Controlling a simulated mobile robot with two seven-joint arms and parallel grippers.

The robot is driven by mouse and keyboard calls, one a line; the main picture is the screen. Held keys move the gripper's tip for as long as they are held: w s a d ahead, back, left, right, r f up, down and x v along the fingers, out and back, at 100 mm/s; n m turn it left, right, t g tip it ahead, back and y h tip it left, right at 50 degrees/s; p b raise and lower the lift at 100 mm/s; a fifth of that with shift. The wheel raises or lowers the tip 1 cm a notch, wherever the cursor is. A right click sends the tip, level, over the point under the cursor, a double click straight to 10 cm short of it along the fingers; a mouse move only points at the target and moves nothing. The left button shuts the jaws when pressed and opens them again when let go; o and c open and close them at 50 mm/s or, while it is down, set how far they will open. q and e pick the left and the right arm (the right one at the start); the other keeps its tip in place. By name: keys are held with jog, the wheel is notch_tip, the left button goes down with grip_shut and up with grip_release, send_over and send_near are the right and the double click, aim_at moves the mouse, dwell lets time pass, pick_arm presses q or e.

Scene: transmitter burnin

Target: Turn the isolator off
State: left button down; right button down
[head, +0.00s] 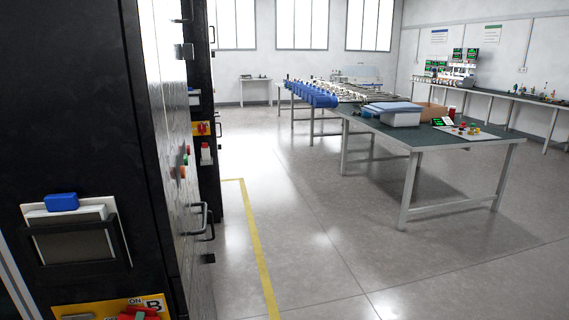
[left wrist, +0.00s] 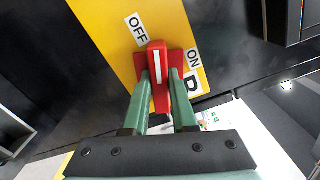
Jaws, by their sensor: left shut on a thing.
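The isolator's red handle (left wrist: 157,60), with a white stripe along it, stands on a yellow plate (left wrist: 108,22) in the left wrist view. The plate carries an OFF label (left wrist: 137,28) and an ON label (left wrist: 193,58); the handle's upper end lies between them in the picture. My left gripper (left wrist: 160,78), with green fingers, is shut on the handle, one finger on each side. In the head view the red handle (head: 139,314) and yellow plate (head: 75,309) show at the bottom edge, partly cut off. My right gripper is in neither view.
The black cabinet (head: 70,130) fills the left of the head view, with a blue-topped box (head: 62,202) above the plate. Grab handles (head: 205,222) stick out from its side. Open floor (head: 330,250) lies to the right, then a table (head: 440,144).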

pick_arm(q)
jog(key=n, duration=0.3)
jog(key=shift+n, duration=0.8)
grip_release()
dwell(0.3)
